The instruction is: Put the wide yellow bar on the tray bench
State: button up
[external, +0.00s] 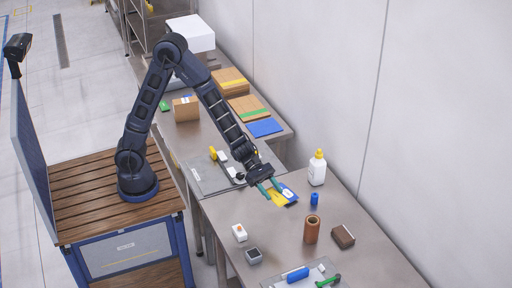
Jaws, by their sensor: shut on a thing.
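My gripper (272,188), with teal fingers, points down over the near bench at its back edge. It is shut on a flat yellow and blue piece (283,200) with a white mark, which I take for the wide yellow bar. The fingers hide part of it, and I cannot tell whether it touches the bench top. A clear tray (332,268) holding a blue piece and a green-handled tool lies on the near bench (365,270), at the bottom of the view.
A white bottle with a yellow cap (317,170), a blue cylinder (314,199), a brown cylinder (312,230) and a brown block (343,236) stand right of my gripper. A grey board (205,178) with parts lies behind left.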

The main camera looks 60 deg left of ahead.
jog(key=w+a+f+n+t+y, duration=0.2)
jog(key=w+a+n+t, duration=0.1)
jog(key=w+a, duration=0.55)
jog(key=w+a+f+n+t+y, duration=0.1)
jog(key=w+a+n+t+y, duration=0.15)
jog(key=w+a, duration=0.65)
jog(key=w+a+f+n+t+y, duration=0.1)
jog(key=w+a+f+n+t, duration=0.3)
jog(key=a, duration=1)
jog(key=w+a+r+n+y, duration=0.1)
jog(key=w+a+n+y, duration=0.25)
jog(key=a, duration=1.15)
jog(key=s+a+r+m, duration=0.1)
jog(key=s+a, duration=0.1)
jog(key=a, duration=0.5)
jog(key=s+a+r, duration=0.1)
jog(key=s+a, duration=0.2)
jog(key=a, duration=0.4)
jog(key=r+m+h, duration=0.1)
jog(key=r, duration=0.1)
send_over(188, 131)
notch_tip(188, 131, down, 20)
jog(key=shift+s+r, duration=0.1)
